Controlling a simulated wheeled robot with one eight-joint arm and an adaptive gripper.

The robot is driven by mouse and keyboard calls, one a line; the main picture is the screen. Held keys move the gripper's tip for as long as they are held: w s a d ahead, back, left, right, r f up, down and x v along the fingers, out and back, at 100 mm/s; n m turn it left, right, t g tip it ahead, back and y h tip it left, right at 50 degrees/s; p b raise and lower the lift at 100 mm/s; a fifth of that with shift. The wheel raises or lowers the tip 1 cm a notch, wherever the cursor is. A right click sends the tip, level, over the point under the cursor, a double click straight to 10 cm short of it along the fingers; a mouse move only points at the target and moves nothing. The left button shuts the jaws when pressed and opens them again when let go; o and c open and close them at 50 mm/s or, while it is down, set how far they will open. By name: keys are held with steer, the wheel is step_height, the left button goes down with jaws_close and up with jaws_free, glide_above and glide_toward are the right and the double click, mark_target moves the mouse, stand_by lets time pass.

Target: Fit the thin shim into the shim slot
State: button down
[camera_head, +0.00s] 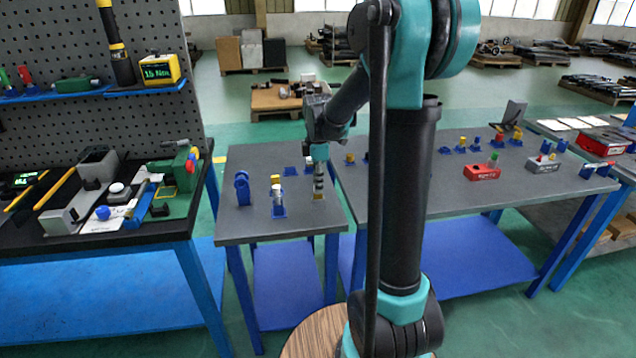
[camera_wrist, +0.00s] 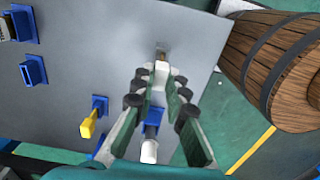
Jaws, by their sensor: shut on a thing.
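My gripper (camera_head: 319,192) points down at the right part of the small grey table, close to its top. In the wrist view its fingers (camera_wrist: 161,72) are shut at the tips on a small brownish piece (camera_wrist: 161,54), which looks like the thin shim. Only a little of it shows past the fingertips, and I cannot tell whether it touches the table. The shim slot is not clear to me; a blue holder with a dark opening (camera_wrist: 33,71) stands at the left in the wrist view.
The small table (camera_head: 250,222) also bears a blue holder with a white cylinder (camera_head: 278,208) and a blue upright piece (camera_head: 242,189). A yellow piece (camera_wrist: 88,126) sits by another blue holder. The table's front is clear. A cluttered workbench (camera_head: 100,240) stands at left.

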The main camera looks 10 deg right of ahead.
steer(key=shift+f, duration=1)
steer(key=c, duration=1.5)
jaws_free()
steer(key=shift+o, duration=0.2)
steer(key=shift+r, duration=2.5)
step_height(320, 180, up, 12)
steer(key=s+d+f+m+t, duration=0.2)
steer(key=s+f+m, duration=0.7)
steer(key=s+f, duration=0.2)
steer(key=s+d+f+m+t, duration=0.2)
steer(key=s+f+m, duration=0.7)
steer(key=s+f, duration=0.1)
steer(key=shift+s+f, duration=0.35)
steer(key=shift+s, duration=0.2)
